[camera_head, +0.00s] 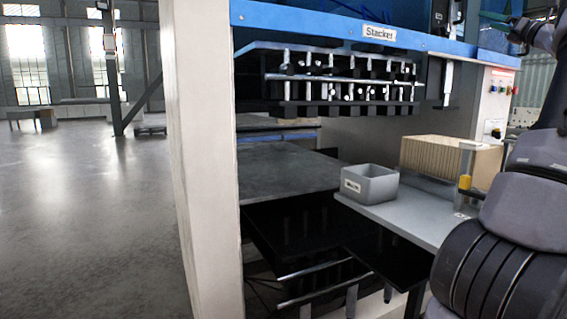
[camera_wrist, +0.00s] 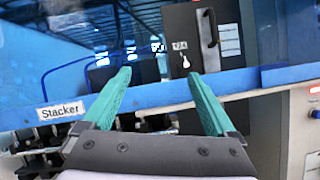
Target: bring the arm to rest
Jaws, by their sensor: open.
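My gripper (camera_wrist: 160,98) shows in the wrist view with two green fingers spread apart and nothing between them. It faces the blue beam (camera_wrist: 150,122) of the stacker and a dark panel (camera_wrist: 205,45) with a handle behind it. In the head view my arm stands at the right edge. A bit of green finger (camera_head: 497,17) shows at the top right there, and the rest of the gripper is cut off or hidden.
The stacker (camera_head: 378,33) fills the middle. A grey bin (camera_head: 369,188) and a stack of brown sheets (camera_head: 450,158) stand on the grey shelf (camera_head: 415,222) close to my arm. A white post (camera_head: 201,150) stands left of it. The floor (camera_head: 90,220) at the left is clear.

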